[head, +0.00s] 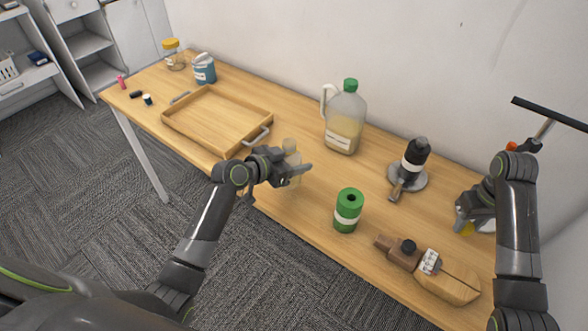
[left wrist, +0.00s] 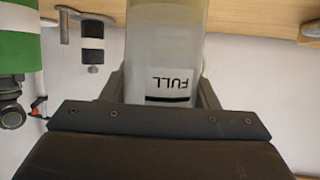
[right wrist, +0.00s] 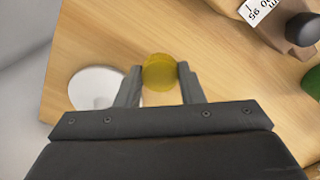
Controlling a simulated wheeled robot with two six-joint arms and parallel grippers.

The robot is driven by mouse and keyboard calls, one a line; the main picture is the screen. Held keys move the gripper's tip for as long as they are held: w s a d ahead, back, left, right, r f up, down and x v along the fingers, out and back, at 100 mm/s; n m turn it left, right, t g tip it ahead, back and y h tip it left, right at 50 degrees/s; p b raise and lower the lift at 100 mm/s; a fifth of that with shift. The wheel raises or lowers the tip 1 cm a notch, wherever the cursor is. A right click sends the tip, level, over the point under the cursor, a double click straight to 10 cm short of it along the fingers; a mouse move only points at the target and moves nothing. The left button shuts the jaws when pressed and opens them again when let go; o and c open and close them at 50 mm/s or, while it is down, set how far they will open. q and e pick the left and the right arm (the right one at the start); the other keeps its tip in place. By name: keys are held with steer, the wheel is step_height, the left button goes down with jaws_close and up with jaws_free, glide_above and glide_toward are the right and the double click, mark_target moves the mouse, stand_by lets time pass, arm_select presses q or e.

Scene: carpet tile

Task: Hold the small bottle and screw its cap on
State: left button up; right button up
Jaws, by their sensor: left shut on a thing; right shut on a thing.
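The small bottle (head: 291,147) is clear to whitish and stands roughly upright in my left gripper (head: 290,176), near the table's front edge. In the left wrist view the bottle (left wrist: 165,45) fills the space between the fingers, with a "FULL" label that reads upside down. My left gripper is shut on it. A round yellow cap (right wrist: 158,72) is pinched between the fingertips of my right gripper (right wrist: 160,84) at the table's right end. The cap also shows in the head view (head: 466,229), partly hidden by the gripper. Bottle and cap are far apart.
A wooden tray (head: 215,115) is at left. A white disc (right wrist: 98,88) lies near the cap.

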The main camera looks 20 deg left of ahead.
arm_select(q)
steer(key=shift+f, duration=1.85)
steer(key=shift+f, duration=0.15)
steer(key=o, duration=1.4)
steer(key=shift+r, duration=0.3)
steer(key=b+v, duration=0.1)
steer(key=v, duration=1.1)
steer(key=shift+f, duration=0.1)
